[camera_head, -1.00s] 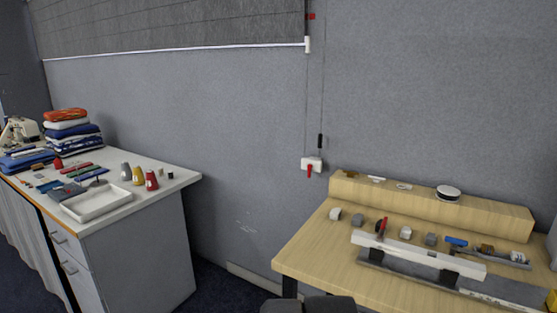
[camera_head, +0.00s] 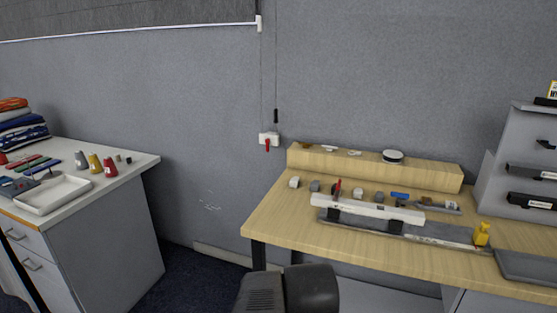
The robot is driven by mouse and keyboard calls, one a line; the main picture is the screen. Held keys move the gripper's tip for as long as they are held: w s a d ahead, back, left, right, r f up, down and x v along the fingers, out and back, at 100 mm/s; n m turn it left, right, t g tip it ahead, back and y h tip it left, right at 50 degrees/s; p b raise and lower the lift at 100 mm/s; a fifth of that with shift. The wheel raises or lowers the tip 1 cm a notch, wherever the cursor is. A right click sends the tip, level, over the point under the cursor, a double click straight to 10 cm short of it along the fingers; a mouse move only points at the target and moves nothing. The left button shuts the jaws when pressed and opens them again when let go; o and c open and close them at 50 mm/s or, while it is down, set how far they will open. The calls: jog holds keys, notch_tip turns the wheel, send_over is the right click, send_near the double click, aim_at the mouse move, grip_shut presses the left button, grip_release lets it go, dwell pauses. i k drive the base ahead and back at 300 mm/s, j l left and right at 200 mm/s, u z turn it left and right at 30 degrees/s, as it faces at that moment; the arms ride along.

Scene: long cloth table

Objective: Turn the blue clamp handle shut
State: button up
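A small blue piece (camera_head: 399,196), probably the blue clamp handle, lies low on the wooden bench (camera_head: 290,228), behind the right half of a long white bar (camera_head: 368,208). It is too small for me to tell how far it is turned. A red upright handle (camera_head: 337,186) stands near the bar's left end. A dark rounded part of my own arm shows at the bottom middle, well in front of the bench. My gripper's fingers are not in view.
A grey rail (camera_head: 440,231) with a yellow piece (camera_head: 482,234) lies in front of the bar. A wooden ledge (camera_head: 375,168) runs behind. A grey rack (camera_head: 515,165) stands right. A white-topped cabinet (camera_head: 120,185) stands left, with open floor between it and the bench.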

aim_at(399, 196)
jog(key=z, duration=1.2)
